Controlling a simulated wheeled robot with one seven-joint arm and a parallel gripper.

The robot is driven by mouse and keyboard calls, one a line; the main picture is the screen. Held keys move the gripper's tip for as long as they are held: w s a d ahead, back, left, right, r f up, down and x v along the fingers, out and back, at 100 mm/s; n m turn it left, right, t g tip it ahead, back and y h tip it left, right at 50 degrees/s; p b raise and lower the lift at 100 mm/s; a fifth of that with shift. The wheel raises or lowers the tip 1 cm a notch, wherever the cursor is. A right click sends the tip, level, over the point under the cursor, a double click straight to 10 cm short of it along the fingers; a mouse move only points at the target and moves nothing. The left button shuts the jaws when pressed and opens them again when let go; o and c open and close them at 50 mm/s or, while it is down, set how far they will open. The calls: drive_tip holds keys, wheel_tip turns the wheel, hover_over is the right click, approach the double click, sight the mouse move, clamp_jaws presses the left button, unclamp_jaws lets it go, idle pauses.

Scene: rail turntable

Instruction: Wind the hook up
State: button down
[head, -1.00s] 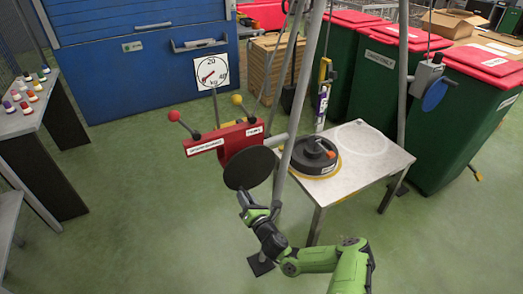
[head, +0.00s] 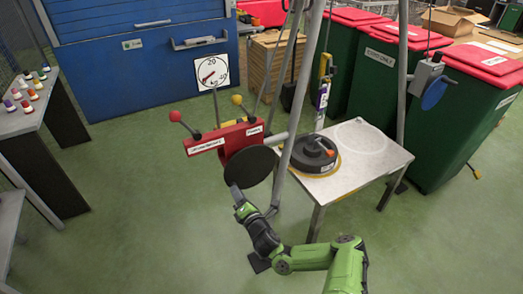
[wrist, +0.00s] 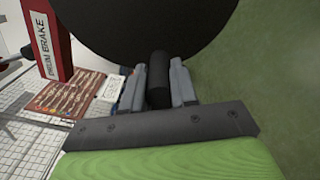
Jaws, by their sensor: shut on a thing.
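My gripper (head: 238,190) is at the lower left of the dark crank disc (head: 249,166) on the red winch box (head: 225,135). In the wrist view, the fingers (wrist: 158,90) are shut on the black crank handle (wrist: 158,78), below the disc (wrist: 150,25). A slim hanging unit (head: 323,92), yellow at the top and pale and purple below, is behind the tripod leg, above the table. The hook itself is too small to make out. A black round weight (head: 312,160) with an orange part sits on the table.
The metal table (head: 370,160) stands right of the crank. Tripod legs (head: 289,145) pass close behind the gripper. A dial (head: 211,73) stands behind the winch. Green bins (head: 450,120) are at right.

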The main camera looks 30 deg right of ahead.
drive_tip(key=shift+a+r, duration=0.15)
drive_tip(key=shift+r, duration=0.05)
drive_tip(key=r+m, duration=0.1)
drive_tip(key=r+m+p, duration=0.1)
drive_tip(key=m, duration=0.1)
drive_tip(key=shift+a+r+m, duration=0.3)
drive_tip(key=shift+a+r, duration=0.05)
drive_tip(key=shift+a, duration=0.05)
wheel_tip(320, 180, up, 3)
drive_tip(key=m+p, duration=0.2)
drive_tip(key=m, duration=0.1)
drive_tip(key=shift+m, duration=0.4)
drive_tip(key=shift+f, duration=0.1)
drive_tip(key=c, duration=0.7)
unclamp_jaws()
drive_tip(key=shift+f, duration=0.15)
